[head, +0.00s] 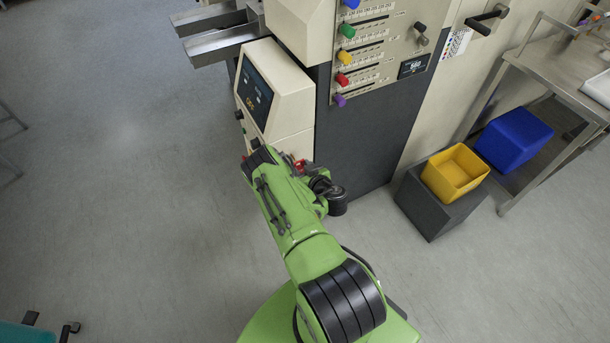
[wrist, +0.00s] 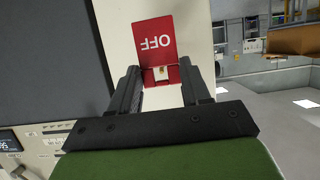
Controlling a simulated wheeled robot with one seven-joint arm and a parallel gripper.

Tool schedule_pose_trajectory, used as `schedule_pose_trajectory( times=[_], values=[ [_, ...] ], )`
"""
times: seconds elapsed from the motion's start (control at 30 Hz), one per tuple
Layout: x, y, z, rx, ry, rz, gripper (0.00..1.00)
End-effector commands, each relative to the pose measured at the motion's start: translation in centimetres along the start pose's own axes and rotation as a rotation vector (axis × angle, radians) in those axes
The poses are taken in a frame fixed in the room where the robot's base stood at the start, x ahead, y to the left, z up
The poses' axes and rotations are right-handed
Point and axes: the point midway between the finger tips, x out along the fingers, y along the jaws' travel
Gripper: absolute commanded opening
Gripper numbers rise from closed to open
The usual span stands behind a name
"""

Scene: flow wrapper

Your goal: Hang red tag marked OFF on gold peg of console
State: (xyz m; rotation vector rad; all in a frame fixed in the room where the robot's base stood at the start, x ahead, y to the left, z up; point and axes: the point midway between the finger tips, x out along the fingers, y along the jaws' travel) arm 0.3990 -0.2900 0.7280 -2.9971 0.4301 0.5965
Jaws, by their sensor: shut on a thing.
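The red tag (wrist: 155,40) shows in the wrist view with white OFF lettering upside down. My gripper (wrist: 160,71) is shut on the tag's near end, with a dark finger at each side. A small pale and gold patch shows in the opening at that end; I cannot tell whether it is the gold peg. A cream surface lies behind the tag, and I cannot tell if they touch. In the head view the console (head: 287,92) is cream with a dark slanted screen, beyond my green arm.
The tall machine panel (head: 378,45) with coloured knobs stands right of the console. A yellow bin (head: 455,172) sits on a dark box (head: 430,205), near a blue bin (head: 513,138) and a metal table (head: 550,60).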

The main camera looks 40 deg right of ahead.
Motion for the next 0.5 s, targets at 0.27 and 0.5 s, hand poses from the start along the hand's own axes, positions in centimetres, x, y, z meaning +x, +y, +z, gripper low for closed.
schedule_pose_trajectory(
  times=[0.27,0.5],
  values=[
    [1.9,-0.1,-0.4,-0.004,-0.002,-0.003,0.19],
    [3.0,-0.1,-0.9,-0.002,-0.001,-0.002,0.19]
  ],
)
